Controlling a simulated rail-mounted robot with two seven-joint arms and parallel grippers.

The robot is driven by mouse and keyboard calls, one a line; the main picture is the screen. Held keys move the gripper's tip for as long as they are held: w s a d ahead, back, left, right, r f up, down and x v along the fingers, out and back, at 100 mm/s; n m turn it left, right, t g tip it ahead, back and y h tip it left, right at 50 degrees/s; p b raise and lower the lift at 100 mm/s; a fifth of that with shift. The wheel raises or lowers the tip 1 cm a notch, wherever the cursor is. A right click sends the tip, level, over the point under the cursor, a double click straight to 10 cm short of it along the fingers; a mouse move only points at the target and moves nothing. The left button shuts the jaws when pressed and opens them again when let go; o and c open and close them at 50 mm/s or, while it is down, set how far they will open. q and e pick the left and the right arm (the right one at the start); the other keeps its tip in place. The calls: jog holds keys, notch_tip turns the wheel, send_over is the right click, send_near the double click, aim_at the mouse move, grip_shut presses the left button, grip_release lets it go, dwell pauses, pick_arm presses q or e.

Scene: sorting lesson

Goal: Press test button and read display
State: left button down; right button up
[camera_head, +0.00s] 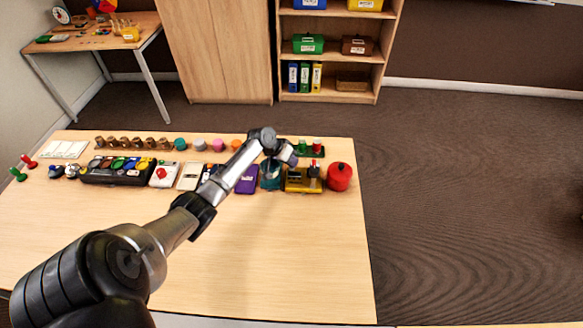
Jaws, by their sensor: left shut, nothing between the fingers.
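A yellow device (303,186) stands near the right end of the table's row of objects, with a small dark panel on its front left that may be the display. A dark upright part rises at its right side. I cannot tell which part is the test button, and no reading is legible. My left gripper (273,168) is shut and empty, pointing down over a teal object (270,184) just left of the yellow device. The gripper partly hides the teal object, and I cannot tell whether they touch. My right gripper is not in view.
A red round pot (339,177) stands right of the yellow device, and a purple item (247,182) left of the teal one. A black tray of coloured pieces (118,181) lies further left. The front of the table (290,260) is clear apart from my arm.

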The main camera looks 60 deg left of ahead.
pick_arm(q)
jog(key=shift+f, duration=0.35)
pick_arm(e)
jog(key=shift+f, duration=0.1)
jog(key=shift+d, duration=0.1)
pick_arm(q)
jog(key=shift+s+r+p, duration=0.1)
jog(key=shift+r+p, duration=0.85)
jog(key=shift+p, duration=0.05)
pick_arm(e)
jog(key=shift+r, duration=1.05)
pick_arm(q)
jog(key=shift+r, duration=0.1)
notch_tip(320, 180, up, 3)
jog(key=p, duration=0.3)
jog(key=shift+r, duration=0.1)
jog(key=shift+r+p, duration=0.9)
jog(key=shift+p, duration=0.25)
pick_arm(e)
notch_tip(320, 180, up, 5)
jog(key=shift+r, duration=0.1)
